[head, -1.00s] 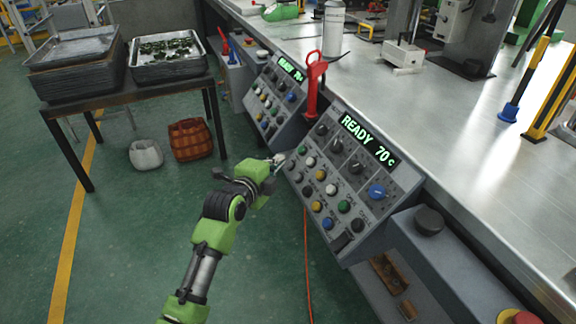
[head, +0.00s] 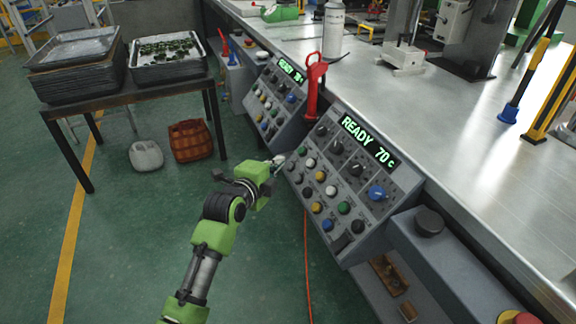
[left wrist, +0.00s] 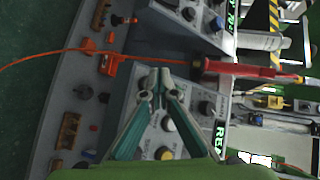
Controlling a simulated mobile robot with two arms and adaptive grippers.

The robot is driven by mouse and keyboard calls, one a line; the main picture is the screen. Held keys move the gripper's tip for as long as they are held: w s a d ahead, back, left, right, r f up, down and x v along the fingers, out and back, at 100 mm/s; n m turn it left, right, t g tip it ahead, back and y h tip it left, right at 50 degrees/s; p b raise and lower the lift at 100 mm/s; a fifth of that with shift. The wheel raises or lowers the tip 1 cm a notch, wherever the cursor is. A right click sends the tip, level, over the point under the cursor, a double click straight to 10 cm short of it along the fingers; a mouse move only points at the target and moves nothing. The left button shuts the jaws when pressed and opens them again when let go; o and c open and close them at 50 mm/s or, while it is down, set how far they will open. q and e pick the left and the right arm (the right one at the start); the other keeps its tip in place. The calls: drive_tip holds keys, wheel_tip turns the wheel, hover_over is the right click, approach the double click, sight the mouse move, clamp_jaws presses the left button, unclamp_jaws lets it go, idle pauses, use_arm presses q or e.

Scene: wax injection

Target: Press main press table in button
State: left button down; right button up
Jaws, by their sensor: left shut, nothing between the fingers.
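The nearer control panel (head: 345,185) slopes along the front of the press table and carries several coloured buttons and black knobs. Its green display (head: 368,140) reads READY 70 c. The button labels are too small to read, so I cannot tell which one is the table in button. My left gripper (head: 278,160) is shut and empty, with its tips at the panel's upper left edge, beside the leftmost buttons. In the left wrist view, the shut fingertips (left wrist: 155,74) are over the panel; contact with a button cannot be told. My right gripper is not in view.
A red lever (head: 314,85) stands between this panel and a second, similar panel (head: 272,100). A dark table (head: 125,92) with metal trays is at the left. A black round knob (head: 429,221) sits right of the nearer panel. An orange cable (head: 307,265) hangs below.

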use_arm(q)
drive_tip(key=shift+d+f, duration=0.1)
idle(0.3)
drive_tip(key=shift+w+d+f, duration=0.1)
drive_tip(key=shift+d+f, duration=0.05)
drive_tip(key=shift+d, duration=0.05)
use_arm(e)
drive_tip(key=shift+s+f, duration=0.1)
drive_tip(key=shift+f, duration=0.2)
